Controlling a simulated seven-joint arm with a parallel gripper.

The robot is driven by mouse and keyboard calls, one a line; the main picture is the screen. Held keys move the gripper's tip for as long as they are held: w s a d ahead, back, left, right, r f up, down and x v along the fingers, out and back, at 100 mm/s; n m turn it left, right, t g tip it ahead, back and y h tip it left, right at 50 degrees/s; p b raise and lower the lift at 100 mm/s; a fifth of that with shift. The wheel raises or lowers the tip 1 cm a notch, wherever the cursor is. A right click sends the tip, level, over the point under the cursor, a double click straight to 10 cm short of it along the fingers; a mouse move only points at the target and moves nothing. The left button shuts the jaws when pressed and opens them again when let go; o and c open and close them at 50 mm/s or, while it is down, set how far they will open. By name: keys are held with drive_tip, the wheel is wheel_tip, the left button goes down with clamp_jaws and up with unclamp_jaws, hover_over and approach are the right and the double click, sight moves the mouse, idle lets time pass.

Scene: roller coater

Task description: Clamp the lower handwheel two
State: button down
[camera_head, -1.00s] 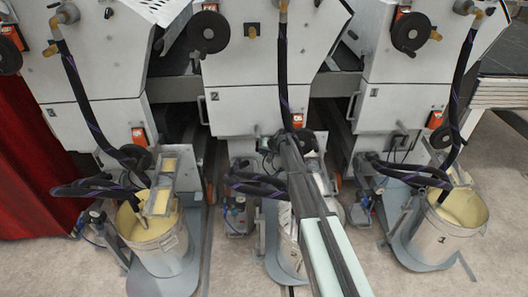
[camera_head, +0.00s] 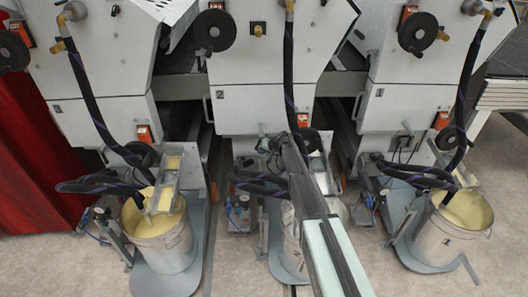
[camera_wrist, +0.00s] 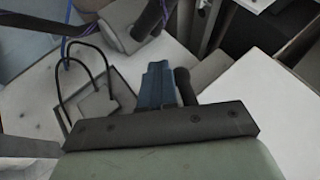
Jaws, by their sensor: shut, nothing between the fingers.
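The middle machine's dark lower handwheel (camera_head: 309,141) shows in the head view, partly hidden behind my arm. Similar lower wheels show on the left machine (camera_head: 140,154) and the right machine (camera_head: 446,139). My gripper (camera_head: 270,145) is at the far end of my arm, just left of the middle wheel, small and hard to make out. In the wrist view its blue fingers (camera_wrist: 158,84) are shut and empty. A short dark cylinder (camera_wrist: 185,86) stands close to their right; I cannot tell whether it touches them or belongs to the wheel.
Black hoses (camera_head: 265,184) hang in front of the middle machine. Buckets stand below the left (camera_head: 160,245) and right machines (camera_head: 450,238), and one is partly hidden by my arm. In the wrist view, looped black cables (camera_wrist: 82,75) lie left of the fingers and a white panel (camera_wrist: 290,110) lies right.

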drive_tip(key=a+r+m+t+y, duration=0.2)
drive_tip(key=a+m+y, duration=0.1)
drive_tip(key=a+y, duration=0.2)
drive_tip(key=shift+a+r+y, duration=0.2)
drive_tip(key=shift+r+y, duration=0.15)
drive_tip(key=shift+y, duration=1.05)
drive_tip(key=shift+a+r, duration=0.1)
drive_tip(key=shift+s, duration=0.1)
idle(0.4)
drive_tip(key=s+d+f, duration=0.1)
drive_tip(key=s+d, duration=0.3)
drive_tip(key=d, duration=0.4)
drive_tip(key=shift+s+d+f, duration=0.25)
drive_tip(key=shift+s+f, duration=0.15)
